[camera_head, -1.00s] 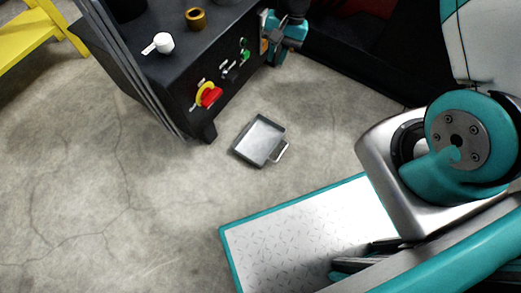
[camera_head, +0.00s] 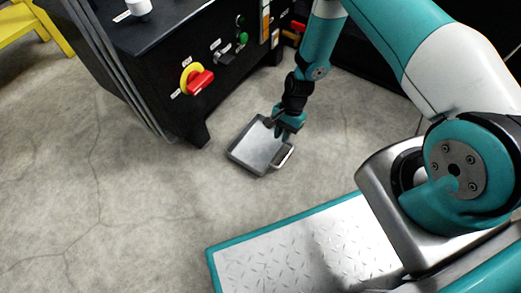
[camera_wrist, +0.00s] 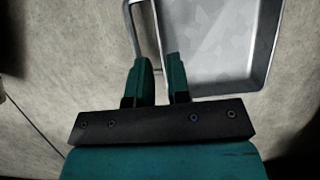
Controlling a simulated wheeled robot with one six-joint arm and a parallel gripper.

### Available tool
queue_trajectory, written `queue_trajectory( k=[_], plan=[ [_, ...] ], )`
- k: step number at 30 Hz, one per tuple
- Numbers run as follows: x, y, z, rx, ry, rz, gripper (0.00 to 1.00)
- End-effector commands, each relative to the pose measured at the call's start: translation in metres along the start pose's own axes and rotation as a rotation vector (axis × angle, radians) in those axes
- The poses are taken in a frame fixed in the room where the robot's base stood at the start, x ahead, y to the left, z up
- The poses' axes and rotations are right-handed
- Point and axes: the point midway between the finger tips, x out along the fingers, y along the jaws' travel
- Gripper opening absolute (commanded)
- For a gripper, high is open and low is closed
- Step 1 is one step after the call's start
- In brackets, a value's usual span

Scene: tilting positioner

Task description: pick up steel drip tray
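The steel drip tray (camera_head: 252,151) is a shallow grey square pan lying flat on the concrete floor, with a wire handle (camera_head: 285,157) on its right side. My gripper (camera_head: 281,135) points down at the tray's right edge, near the handle. In the wrist view, the tray (camera_wrist: 215,45) fills the upper right, partly cut off. There my gripper (camera_wrist: 159,60) has its fingers apart, the left one over the handle (camera_wrist: 135,28) and the right one over the tray's side. The tray's rim shows between the fingers. I cannot tell whether either finger touches the tray.
A black machine cabinet (camera_head: 160,62) with a red and yellow switch (camera_head: 197,80) stands just behind and left of the tray. A yellow stand (camera_head: 32,22) is at the far left. My white and teal base deck is in front. Floor to the left is clear.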

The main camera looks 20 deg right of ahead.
Motion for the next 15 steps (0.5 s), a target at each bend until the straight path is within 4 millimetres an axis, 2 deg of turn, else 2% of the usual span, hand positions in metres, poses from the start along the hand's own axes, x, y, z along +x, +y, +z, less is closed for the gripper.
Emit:
queue_trajectory(
  k=[1, 3, 11, 15],
  plan=[
    [0.014, 0.000, -0.002, 0.000, 0.000, 0.000, 0.17],
    [0.022, 0.000, -0.002, 0.000, -0.001, 0.001, 0.17],
    [0.033, 0.000, -0.001, 0.000, 0.000, 0.000, 0.17],
    [0.049, 0.001, -0.005, -0.001, 0.000, 0.000, 0.17]
  ],
)
